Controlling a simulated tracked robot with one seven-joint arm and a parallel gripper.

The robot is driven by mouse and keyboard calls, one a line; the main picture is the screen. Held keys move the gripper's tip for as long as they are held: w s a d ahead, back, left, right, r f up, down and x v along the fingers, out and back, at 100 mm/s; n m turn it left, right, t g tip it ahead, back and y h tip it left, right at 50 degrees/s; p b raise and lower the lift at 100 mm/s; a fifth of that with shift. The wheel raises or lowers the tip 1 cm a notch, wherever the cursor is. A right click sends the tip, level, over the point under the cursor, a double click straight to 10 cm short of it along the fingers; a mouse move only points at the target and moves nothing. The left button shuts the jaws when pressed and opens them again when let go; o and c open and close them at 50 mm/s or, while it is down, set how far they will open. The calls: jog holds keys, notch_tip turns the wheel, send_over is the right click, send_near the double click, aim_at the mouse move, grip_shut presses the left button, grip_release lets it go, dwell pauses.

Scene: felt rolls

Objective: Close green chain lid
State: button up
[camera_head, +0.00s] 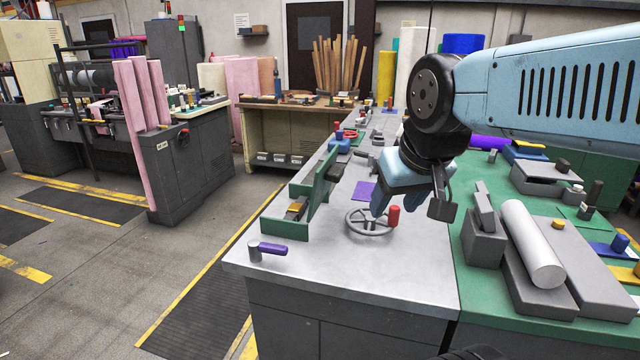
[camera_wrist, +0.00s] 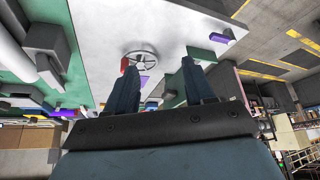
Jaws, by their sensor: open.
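A green box (camera_head: 284,228) stands at the left edge of the grey worktop, with a yellow-and-dark thing inside it. Its green lid (camera_head: 323,182) stands steeply open on the box's right side. The lid also shows in the wrist view (camera_wrist: 201,53), partly behind a finger. My gripper (camera_head: 388,206) is open and empty, to the right of the lid, above and behind the handwheel as the head view shows it. In the wrist view, my two fingers (camera_wrist: 160,82) are spread apart and touch nothing that I can make out.
A grey handwheel (camera_head: 368,228) with a red knob (camera_head: 394,215) is right of the box. A lever with a purple handle (camera_head: 272,249) is near the front left corner. A grey roll (camera_head: 533,244) lies on blocks at right.

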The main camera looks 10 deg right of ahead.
aim_at(331, 182)
jog(key=shift+c, duration=0.3)
jog(key=shift+w, duration=0.1)
jog(key=shift+c, duration=0.7)
jog(key=shift+w+r, duration=0.1)
jog(key=shift+w, duration=0.2)
jog(key=shift+c, duration=0.8)
jog(key=shift+m+y, duration=0.4)
jog(key=shift+y, duration=0.4)
jog(key=w, duration=0.6)
jog(key=shift+w+r, duration=0.1)
jog(key=shift+r, duration=0.05)
jog(key=c, duration=0.6)
jog(key=shift+m+y, duration=0.5)
jog(key=w, duration=0.2)
jog(key=w+d, duration=0.1)
jog(key=w, duration=0.2)
jog(key=w+d, duration=0.1)
jog(key=w, duration=0.1)
jog(key=shift+w+f, duration=0.2)
grip_shut()
jog(key=w+d+f+m+t, duration=0.2)
jog(key=w+d+f+m, duration=0.15)
jog(key=w+d, duration=0.75)
jog(key=w+a+f, duration=0.7)
jog(key=w, duration=0.2)
jog(key=shift+w+a+f+n, duration=0.2)
jog(key=shift+w+a+n, duration=0.15)
jog(key=shift+w+a, duration=0.05)
